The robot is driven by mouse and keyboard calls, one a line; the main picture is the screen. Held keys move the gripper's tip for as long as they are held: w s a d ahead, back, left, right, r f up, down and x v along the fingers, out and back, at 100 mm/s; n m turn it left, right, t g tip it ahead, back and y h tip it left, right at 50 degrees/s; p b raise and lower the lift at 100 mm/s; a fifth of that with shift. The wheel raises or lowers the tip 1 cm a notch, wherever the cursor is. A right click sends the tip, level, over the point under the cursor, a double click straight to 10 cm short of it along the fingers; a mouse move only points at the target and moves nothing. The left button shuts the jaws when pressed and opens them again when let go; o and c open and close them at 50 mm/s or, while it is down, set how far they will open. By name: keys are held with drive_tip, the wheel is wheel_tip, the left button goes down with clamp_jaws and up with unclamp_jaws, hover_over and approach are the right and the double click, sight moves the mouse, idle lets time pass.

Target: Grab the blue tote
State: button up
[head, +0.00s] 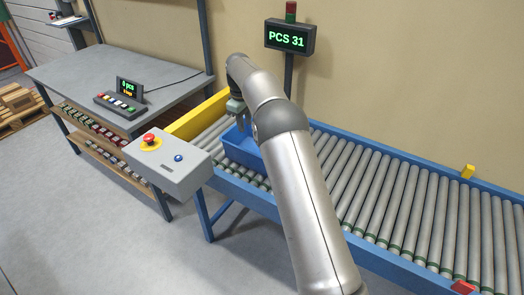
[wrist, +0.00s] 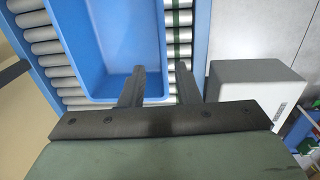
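The blue tote (head: 240,149) sits on the roller conveyor, partly hidden behind my arm in the head view. In the wrist view the tote (wrist: 113,50) looks empty, with its open top facing the camera. My gripper (head: 237,120) is above the tote in the head view. In the wrist view my gripper (wrist: 161,67) is open, with one finger over the tote's inside and the other past its right wall. That wall lies between the fingers with gaps showing. How far the fingertips reach below the rim I cannot tell.
The roller conveyor (head: 400,208) has blue side rails and is clear to the right. A yellow end plate (head: 197,115) stands at its left end. A grey control box (head: 168,163) with a red button is close by. A grey workbench (head: 120,75) stands at the left.

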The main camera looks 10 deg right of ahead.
sight(247, 151)
drive_tip(key=f+p, duration=0.1)
drive_tip(key=f, duration=0.3)
drive_tip(key=f+p, duration=0.1)
drive_tip(key=f, duration=0.4)
drive_tip(key=w+f+p, duration=0.1)
drive_tip(key=f, duration=0.4)
drive_tip(key=shift+d+f, duration=0.2)
drive_tip(key=shift+d, duration=0.05)
clamp_jaws()
idle(0.9)
